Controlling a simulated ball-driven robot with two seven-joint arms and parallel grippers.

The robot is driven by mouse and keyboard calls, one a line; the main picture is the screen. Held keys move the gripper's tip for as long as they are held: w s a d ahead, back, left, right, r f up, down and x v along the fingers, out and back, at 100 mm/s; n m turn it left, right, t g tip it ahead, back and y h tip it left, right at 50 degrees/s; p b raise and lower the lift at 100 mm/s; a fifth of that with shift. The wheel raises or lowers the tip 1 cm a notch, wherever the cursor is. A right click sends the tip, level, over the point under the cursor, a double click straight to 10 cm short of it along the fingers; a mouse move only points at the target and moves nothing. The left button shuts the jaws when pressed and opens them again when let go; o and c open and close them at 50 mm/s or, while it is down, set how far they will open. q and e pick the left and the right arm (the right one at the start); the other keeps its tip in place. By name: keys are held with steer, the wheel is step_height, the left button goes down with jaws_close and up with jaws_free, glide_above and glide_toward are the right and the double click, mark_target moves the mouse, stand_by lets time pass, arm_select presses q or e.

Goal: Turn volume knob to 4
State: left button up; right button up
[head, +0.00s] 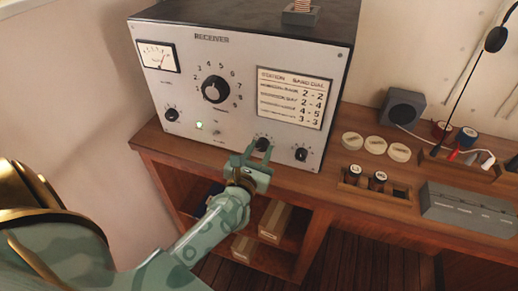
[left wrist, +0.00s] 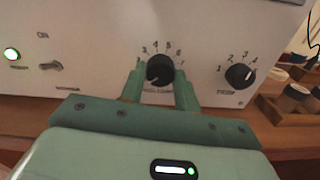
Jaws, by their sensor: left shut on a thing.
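The grey-faced receiver (head: 185,60) stands on the wooden counter. My left gripper (head: 259,151) reaches its lower front, with one finger on each side of a small black knob (head: 263,142). In the left wrist view this knob (left wrist: 160,68) sits between my green fingertips, and the gripper is shut on it. Numbers arc over the knob; 4, 5 and 6 are near its top. The label under it is too blurred to read surely, and I cannot tell exactly where its pointer stands. My right gripper is not in view.
Another small knob (left wrist: 240,75) with its own scale is just right of the held one. A large dial (head: 215,89), a lower-left knob (head: 171,114) and a lit green lamp (head: 199,125) are on the panel. White discs (head: 375,144) and a grey box (head: 465,207) lie right.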

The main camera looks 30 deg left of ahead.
arm_select(q)
steer(key=m+p, duration=0.2)
steer(key=m, duration=0.1)
steer(key=shift+r+m+p, duration=0.2)
steer(key=shift+m+p, duration=0.1)
steer(key=m+p, duration=0.3)
steer(key=shift+m, duration=0.3)
steer(key=m+p, duration=0.4)
steer(key=m, duration=0.2)
steer(key=shift+p, duration=0.35)
steer(key=m+p, duration=0.2)
steer(key=m, duration=0.2)
steer(key=shift+s+m+p, duration=0.1)
steer(key=shift+m+p, duration=0.2)
steer(key=shift+m, duration=0.1)
steer(key=shift+f+m+p, duration=0.1)
steer(key=shift+m+p, duration=0.8)
steer(key=shift+m, duration=1.1)
steer(key=o, duration=1)
steer(key=shift+c, duration=0.2)
